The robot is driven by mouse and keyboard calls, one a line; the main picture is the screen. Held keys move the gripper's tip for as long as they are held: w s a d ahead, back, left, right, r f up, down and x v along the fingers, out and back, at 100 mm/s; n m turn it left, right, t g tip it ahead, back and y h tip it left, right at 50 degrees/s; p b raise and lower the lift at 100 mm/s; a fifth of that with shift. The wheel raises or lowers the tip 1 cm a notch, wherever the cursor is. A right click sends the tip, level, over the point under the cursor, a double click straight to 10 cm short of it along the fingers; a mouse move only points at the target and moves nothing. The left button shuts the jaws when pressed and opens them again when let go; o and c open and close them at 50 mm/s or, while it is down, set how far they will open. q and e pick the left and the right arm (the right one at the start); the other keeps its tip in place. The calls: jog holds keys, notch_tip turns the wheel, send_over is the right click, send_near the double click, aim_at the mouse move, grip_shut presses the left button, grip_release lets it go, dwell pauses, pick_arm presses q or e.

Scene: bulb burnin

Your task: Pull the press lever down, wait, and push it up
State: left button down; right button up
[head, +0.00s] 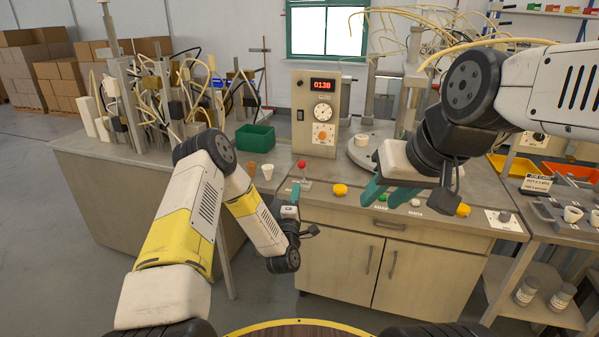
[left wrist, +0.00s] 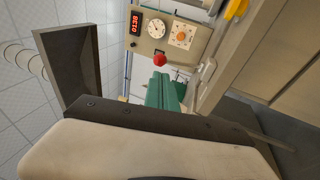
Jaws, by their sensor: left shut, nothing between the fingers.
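The lever with a red knob (head: 302,164) stands on the front left part of the bench, below the control box (head: 314,130). The red knob also shows in the left wrist view (left wrist: 159,60), just beyond the green fingers. My left gripper (head: 294,192) is shut and empty, in front of and a little below the knob. In the left wrist view its green fingers (left wrist: 163,90) reach towards the knob; I cannot tell whether they touch it. My right gripper (head: 388,192) is open and empty over the bench's front edge, its two green fingers apart.
The control box's red display (head: 322,85) reads 0138, above a dial and an orange knob. A yellow knob (head: 340,189) lies right of the lever. A green bin (head: 255,138) and two small cups stand to its left. A round plate (head: 362,150) with a fixture stands behind.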

aim_at(301, 167)
pick_arm(q)
jog(key=x, duration=0.8)
jog(key=shift+w+r, duration=0.1)
jog(key=shift+w, duration=0.2)
jog(key=shift+r, duration=0.1)
